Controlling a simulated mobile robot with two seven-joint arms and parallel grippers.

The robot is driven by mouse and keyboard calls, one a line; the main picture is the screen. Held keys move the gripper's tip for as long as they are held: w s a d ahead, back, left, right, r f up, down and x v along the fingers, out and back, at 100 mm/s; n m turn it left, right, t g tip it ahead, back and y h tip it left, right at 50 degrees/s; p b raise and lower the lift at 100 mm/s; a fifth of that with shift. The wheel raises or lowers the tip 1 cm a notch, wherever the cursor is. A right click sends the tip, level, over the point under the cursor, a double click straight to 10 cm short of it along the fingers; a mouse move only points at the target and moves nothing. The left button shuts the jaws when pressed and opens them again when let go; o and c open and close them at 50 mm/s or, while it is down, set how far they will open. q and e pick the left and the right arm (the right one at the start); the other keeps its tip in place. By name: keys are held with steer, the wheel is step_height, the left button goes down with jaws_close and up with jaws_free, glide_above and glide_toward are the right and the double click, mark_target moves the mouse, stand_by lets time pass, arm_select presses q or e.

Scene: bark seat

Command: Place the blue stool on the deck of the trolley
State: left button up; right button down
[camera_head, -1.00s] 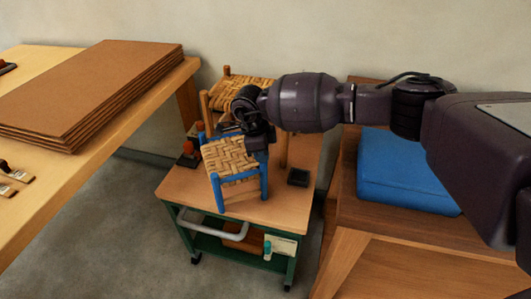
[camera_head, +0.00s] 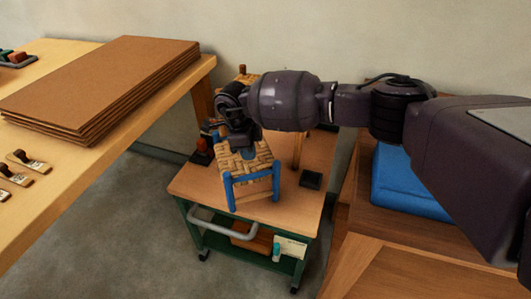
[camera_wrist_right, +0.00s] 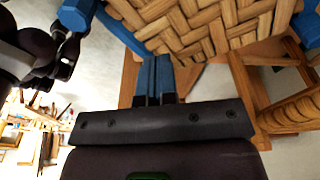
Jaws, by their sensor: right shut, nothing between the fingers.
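The blue stool (camera_head: 250,163), with blue legs and a woven straw seat, stands on the wooden deck (camera_head: 300,207) of the green trolley. Its front legs look to be on the deck; the rear part is hidden behind my right gripper. My right gripper (camera_head: 246,150) is over the rear of the seat, shut and empty. In the right wrist view its blue-padded fingers (camera_wrist_right: 154,78) are together, and the woven seat (camera_wrist_right: 205,25) fills the top. I cannot tell whether they touch the stool.
A plain wooden seat (camera_head: 298,150) stands behind the blue stool, mostly hidden by my arm. A small black box (camera_head: 311,180) and a red-topped item (camera_head: 203,147) flank it. A bench with a blue block (camera_head: 400,185) is right; a table with brown boards (camera_head: 100,85) is left.

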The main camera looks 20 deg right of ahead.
steer(key=a, duration=0.1)
steer(key=w+a, duration=0.1)
steer(key=a, duration=0.2)
steer(key=shift+w+a+r+b, duration=0.1)
steer(key=shift+w+a+b, duration=0.15)
steer(key=shift+w+b, duration=0.1)
